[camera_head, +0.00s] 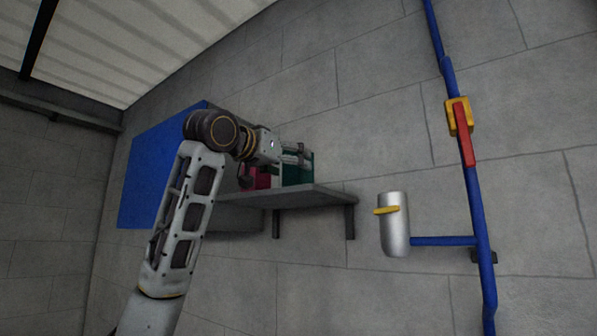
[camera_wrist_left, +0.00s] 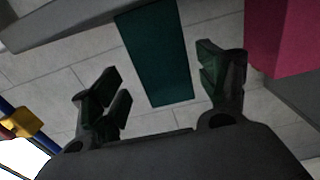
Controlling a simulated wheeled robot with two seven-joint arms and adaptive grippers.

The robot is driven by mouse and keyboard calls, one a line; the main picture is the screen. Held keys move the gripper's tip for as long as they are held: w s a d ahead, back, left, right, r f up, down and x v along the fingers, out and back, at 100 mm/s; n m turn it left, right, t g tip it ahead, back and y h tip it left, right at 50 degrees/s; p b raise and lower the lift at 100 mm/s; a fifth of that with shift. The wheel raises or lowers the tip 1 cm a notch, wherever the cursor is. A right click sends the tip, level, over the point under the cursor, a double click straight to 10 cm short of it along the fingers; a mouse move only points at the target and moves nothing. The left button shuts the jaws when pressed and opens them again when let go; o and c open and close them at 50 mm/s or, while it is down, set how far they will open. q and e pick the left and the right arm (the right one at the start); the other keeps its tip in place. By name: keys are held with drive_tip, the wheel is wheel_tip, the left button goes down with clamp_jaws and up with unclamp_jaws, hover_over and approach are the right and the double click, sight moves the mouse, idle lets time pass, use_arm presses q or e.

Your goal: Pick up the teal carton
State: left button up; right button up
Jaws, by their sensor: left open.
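The teal carton (camera_head: 306,168) stands on the grey wall shelf in the head view, partly hidden behind my left gripper. In the left wrist view the teal carton (camera_wrist_left: 157,45) is a dark teal block reaching down into the space between the fingers. My left gripper (camera_head: 292,156) is at the carton in the head view. It is open, with one finger to each side of the carton in the left wrist view (camera_wrist_left: 158,68). I see no clear contact and cannot tell the depth between fingers and carton. My right gripper is not in view.
A magenta carton (camera_head: 262,178) stands left of the teal one, close to the right finger in the left wrist view (camera_wrist_left: 282,38). The shelf (camera_head: 300,195) juts from the block wall. A blue pipe (camera_head: 478,210) with a red-handled valve and a silver cylinder (camera_head: 394,230) are at right.

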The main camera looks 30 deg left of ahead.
use_arm(q)
drive_tip(key=shift+w+p, duration=0.85)
drive_tip(key=shift+w, duration=0.5)
drive_tip(key=shift+w+d+p, duration=0.15)
drive_tip(key=shift+w+p, duration=0.3)
drive_tip(key=shift+w, duration=0.85)
drive_tip(key=shift+f, duration=0.1)
drive_tip(key=c, duration=1.2)
